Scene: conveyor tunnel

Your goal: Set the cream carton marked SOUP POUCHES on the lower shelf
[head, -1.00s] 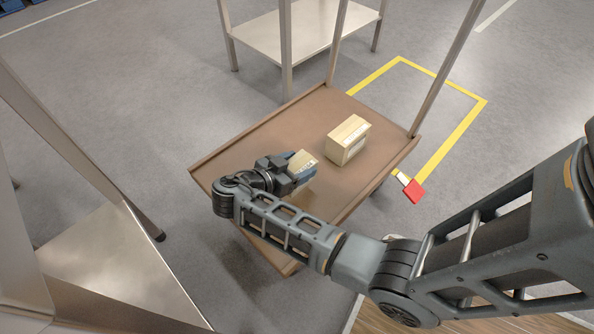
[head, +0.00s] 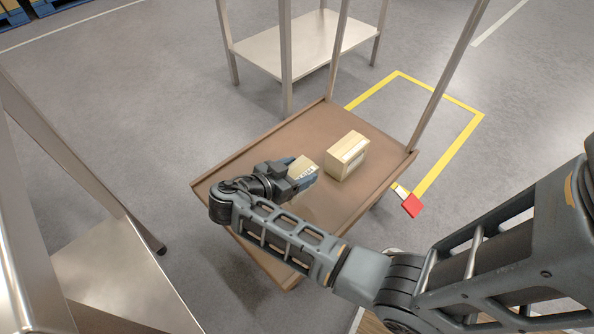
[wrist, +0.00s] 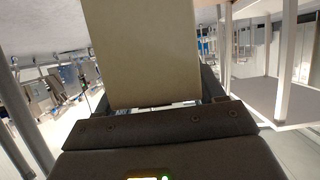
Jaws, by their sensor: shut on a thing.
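My gripper (head: 296,173) is shut on a small cream carton (head: 303,167) over the brown shelf (head: 260,152) of a cart. The carton fills the upper middle of the wrist view (wrist: 145,50), where only a plain face shows. In the head view it has dark marks I cannot read, and the fingers hide part of it. I cannot tell whether it touches the shelf. A second tan carton (head: 346,155) with a pale label stands on the same shelf, just right of the held one.
The brown shelf has a raised rim and upright posts (head: 337,55). A metal rack (head: 305,45) stands behind it, and another metal shelf (head: 120,275) is at lower left. A red pedal-like part (head: 412,206) sticks out at right. Yellow floor tape (head: 440,95) lies beyond.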

